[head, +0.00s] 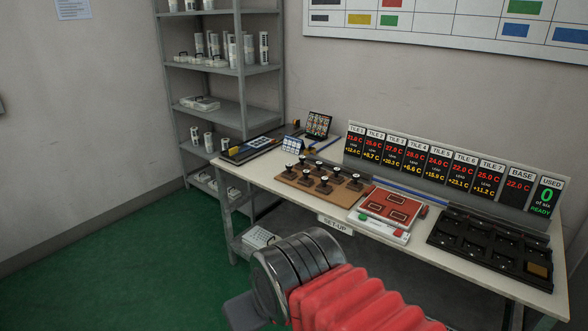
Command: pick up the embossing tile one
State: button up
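Several small black-knobbed pieces (322,184) stand on a brown board (345,197) on the left half of the bench; they look like the embossing tiles. I cannot read any number on them, so I cannot tell which is tile one. A display headed TILE 1 (354,141) stands at the left end of a row of displays at the back of the bench. My arm shows low in the middle of the picture, in front of the bench. I cannot see my gripper's fingers.
The bench (262,174) also holds a red-topped press-like device (391,206) mid-bench and a black compartment tray (490,241) at right. A dark flat tray (249,149) lies at the left end. Grey shelving (240,100) stands behind left. Green floor (120,265) is clear at left.

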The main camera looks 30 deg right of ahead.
aim_at(303, 165)
jog(key=u, duration=0.2)
jog(key=i, duration=1)
jog(key=u, duration=0.35)
jog(key=i, duration=1.4)
jog(key=z, duration=0.7)
jog(key=i, duration=0.65)
jog(key=z, duration=0.8)
jog(key=i, duration=0.7)
jog(key=z, duration=0.35)
